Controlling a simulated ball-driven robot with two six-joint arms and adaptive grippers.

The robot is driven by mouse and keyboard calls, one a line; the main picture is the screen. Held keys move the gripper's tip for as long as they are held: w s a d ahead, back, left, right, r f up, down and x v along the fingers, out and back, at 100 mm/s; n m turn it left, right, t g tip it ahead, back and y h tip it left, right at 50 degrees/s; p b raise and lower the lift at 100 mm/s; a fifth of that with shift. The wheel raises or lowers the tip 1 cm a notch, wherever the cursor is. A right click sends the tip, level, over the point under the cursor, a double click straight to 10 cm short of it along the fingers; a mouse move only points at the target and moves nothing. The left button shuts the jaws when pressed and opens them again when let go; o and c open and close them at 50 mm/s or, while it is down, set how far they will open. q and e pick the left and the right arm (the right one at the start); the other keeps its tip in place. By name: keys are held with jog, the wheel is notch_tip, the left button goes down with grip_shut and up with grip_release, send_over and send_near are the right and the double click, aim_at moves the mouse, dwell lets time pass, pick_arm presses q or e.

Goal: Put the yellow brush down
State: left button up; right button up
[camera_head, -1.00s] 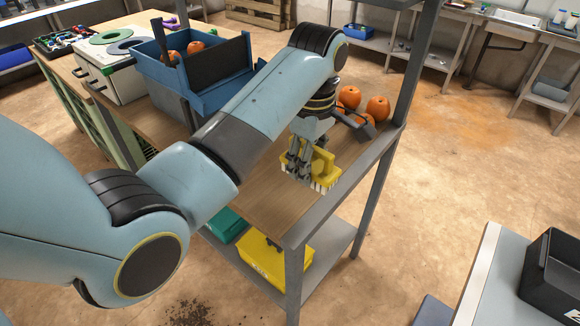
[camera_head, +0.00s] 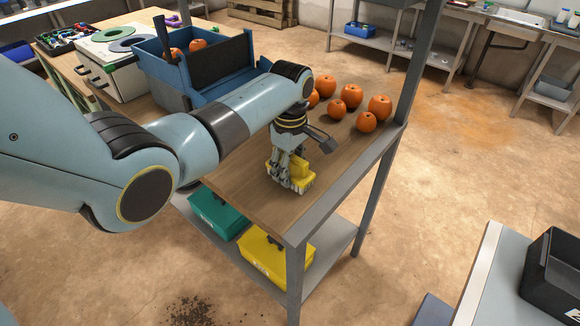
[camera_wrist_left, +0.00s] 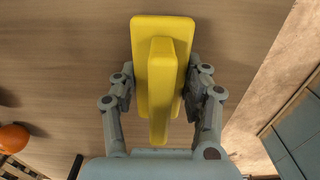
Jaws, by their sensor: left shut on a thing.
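The yellow brush (camera_head: 299,176) is at the wooden top of the bench (camera_head: 235,185), with its pale bristles facing down. My left gripper (camera_head: 286,172) is above it with its fingers pointing down. In the left wrist view, the brush (camera_wrist_left: 164,60) lies between the two fingers of the gripper (camera_wrist_left: 160,98), which are shut on its raised handle. The bristles are close to the wood; I cannot tell whether they touch it. My right gripper is not in view.
Several oranges (camera_head: 351,96) lie on the bench behind the gripper, near a grey post (camera_head: 413,75). A blue bin (camera_head: 215,88) stands at the back left. A teal bin (camera_head: 217,212) and a yellow bin (camera_head: 266,256) sit on the lower shelf. Wood around the brush is clear.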

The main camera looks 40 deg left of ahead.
pick_arm(q)
jog(key=shift+f, duration=0.15)
jog(key=o, duration=1)
notch_tip(320, 180, up, 12)
jog(key=shift+r+p, duration=0.15)
jog(key=shift+p, duration=0.2)
